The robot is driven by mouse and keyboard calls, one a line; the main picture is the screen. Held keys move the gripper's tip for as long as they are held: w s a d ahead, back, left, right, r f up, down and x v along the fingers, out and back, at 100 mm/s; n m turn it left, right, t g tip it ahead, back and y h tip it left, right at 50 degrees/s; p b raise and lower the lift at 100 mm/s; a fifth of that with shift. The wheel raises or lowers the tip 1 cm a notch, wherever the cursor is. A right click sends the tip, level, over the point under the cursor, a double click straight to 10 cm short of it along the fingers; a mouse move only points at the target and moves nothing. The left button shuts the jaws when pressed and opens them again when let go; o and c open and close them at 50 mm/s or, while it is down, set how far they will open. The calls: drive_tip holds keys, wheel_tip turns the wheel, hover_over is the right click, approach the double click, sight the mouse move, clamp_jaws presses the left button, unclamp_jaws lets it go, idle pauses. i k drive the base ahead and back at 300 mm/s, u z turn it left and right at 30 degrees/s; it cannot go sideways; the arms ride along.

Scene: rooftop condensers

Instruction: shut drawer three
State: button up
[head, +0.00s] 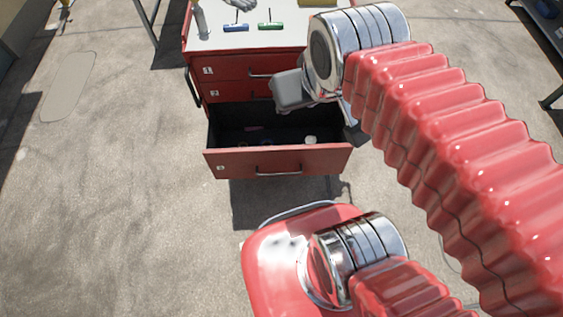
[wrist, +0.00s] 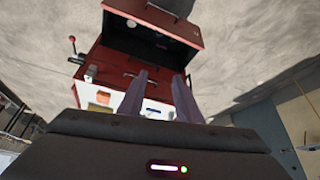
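The red tool cabinet (head: 235,66) stands ahead, with drawers labelled 1 and 2 closed. The drawer below them, drawer three (head: 235,163), is pulled well out, its dark inside exposed with a few small items. Its front has a dark bar handle (head: 279,171). The wrist view shows the open drawer (wrist: 182,25) upside down at the top. My gripper (wrist: 162,73) has its two fingers apart with nothing visible between them. In the head view its end is partly hidden by my arm, near the closed drawers and above the open one's right side. I see no contact with the drawer.
The cabinet's pale top (head: 280,38) carries a blue tool (head: 236,28), a green tool (head: 271,26) and other items. A dark bench or rack (head: 545,15) stands at the far right. Concrete floor left of the cabinet is clear.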

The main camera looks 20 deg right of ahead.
sight(289, 156)
drive_tip(key=z, duration=0.05)
drive_tip(key=k, duration=1.35)
drive_tip(key=u, duration=0.35)
drive_tip(key=i, duration=1.25)
drive_tip(key=z, duration=0.4)
drive_tip(key=i, duration=0.55)
drive_tip(key=z, duration=0.4)
